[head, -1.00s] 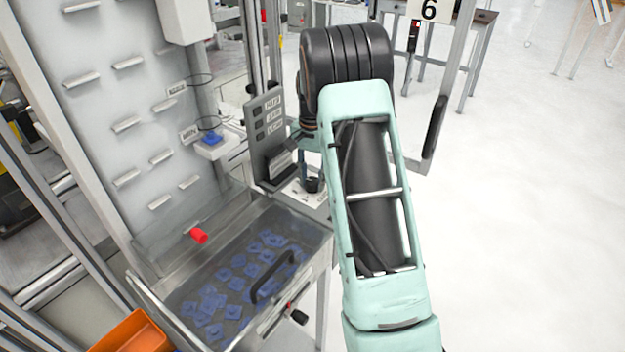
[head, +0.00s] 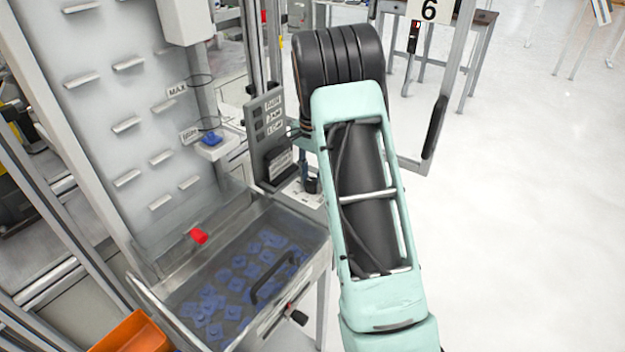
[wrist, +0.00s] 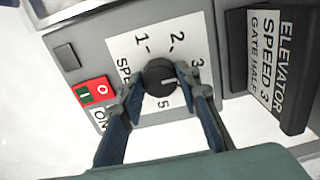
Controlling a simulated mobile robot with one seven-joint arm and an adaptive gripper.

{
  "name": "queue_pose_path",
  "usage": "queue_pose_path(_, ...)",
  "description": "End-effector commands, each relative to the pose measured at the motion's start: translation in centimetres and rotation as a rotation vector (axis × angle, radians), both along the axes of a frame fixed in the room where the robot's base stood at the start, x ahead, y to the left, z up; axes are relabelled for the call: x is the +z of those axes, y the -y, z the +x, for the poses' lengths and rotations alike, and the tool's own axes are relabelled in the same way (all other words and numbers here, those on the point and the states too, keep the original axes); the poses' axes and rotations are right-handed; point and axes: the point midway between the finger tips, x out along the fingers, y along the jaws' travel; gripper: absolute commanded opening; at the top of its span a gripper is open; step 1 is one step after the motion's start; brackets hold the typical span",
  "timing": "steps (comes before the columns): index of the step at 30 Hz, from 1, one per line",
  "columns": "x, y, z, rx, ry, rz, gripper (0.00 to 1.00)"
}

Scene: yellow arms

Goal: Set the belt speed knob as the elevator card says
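The black speed knob (wrist: 160,77) sits on a white dial plate (wrist: 124,53) in the wrist view. Figures 1, 2, 3 and 5 show around it. Its pale mark points right in the picture; the figure it meets is hard to tell, as a fingertip covers part of the scale. My gripper (wrist: 158,84) has one finger on each side of the knob, very close to its rim; I cannot tell whether they touch it. The elevator card (wrist: 268,70), right of the dial, reads "ELEVATOR SPEED 3 GATE HALF".
An orange bin (head: 132,335) stands lower left. Open floor lies right.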

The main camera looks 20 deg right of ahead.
Motion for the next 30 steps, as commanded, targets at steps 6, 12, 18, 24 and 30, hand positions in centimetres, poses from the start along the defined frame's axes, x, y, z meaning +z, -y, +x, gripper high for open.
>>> queue_pose_path(6,0.0,0.0,0.0,0.001,0.001,0.001,0.47)
queue_pose_path(12,0.1,0.0,0.0,0.001,0.000,0.000,0.47)
queue_pose_path(18,2.2,0.0,0.1,0.001,0.004,-0.001,0.47)
queue_pose_path(24,6.5,0.0,0.1,0.000,0.004,-0.001,0.47)
queue_pose_path(30,10.2,0.0,0.1,0.001,0.003,-0.001,0.47)
